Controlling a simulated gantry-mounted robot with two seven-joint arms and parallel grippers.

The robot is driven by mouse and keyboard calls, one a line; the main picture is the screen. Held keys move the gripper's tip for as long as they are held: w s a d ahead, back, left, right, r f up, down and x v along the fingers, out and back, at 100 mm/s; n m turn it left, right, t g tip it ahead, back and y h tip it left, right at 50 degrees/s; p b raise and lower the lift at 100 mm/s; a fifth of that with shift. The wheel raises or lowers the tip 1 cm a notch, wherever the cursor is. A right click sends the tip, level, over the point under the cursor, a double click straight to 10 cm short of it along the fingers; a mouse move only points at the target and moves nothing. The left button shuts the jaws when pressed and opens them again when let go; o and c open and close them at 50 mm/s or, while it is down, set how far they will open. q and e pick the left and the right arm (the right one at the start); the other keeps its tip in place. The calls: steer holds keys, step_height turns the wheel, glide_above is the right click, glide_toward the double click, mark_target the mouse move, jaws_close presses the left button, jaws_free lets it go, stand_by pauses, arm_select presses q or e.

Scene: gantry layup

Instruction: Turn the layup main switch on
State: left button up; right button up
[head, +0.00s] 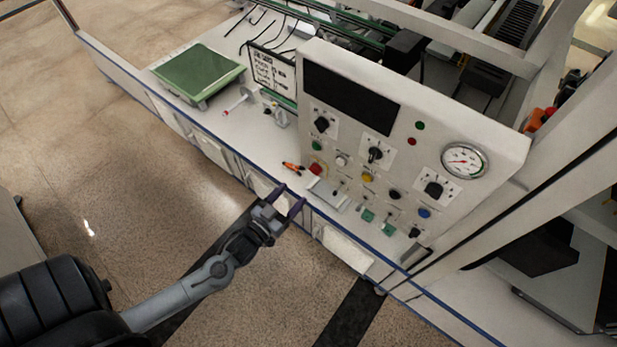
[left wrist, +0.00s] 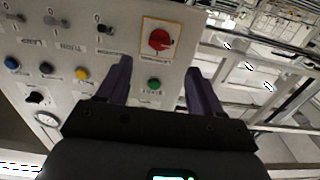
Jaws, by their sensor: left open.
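The control panel (head: 350,115) stands upright on the bench. Its labels are too small to read, so I cannot tell which control is the main switch. Three black rotary switches sit on white plates: upper left (head: 322,124), middle (head: 375,153) and right (head: 434,189). A green button (head: 317,146) and a red knob (head: 316,169) lie below the upper-left switch. My left gripper (head: 292,197) is open and empty, apart from the panel's lower left. The left wrist view is upside down; the red knob (left wrist: 160,40) and green button (left wrist: 154,84) show between its fingers. My right gripper is out of view.
A pressure gauge (head: 464,161) is at the panel's right. Small toggle switches and coloured buttons fill its lower part. An orange-handled tool (head: 292,167) lies on the bench near the panel's lower left. A green-topped box (head: 197,73) stands farther left. The floor before the bench is clear.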

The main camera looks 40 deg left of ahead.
mark_target(315, 170)
arm_select(q)
steer(key=w+p, duration=0.1)
steer(key=w, duration=0.8)
steer(key=shift+w+a, duration=0.3)
steer(key=shift+w, duration=0.1)
steer(key=c, duration=1.1)
steer(key=shift+o, duration=0.2)
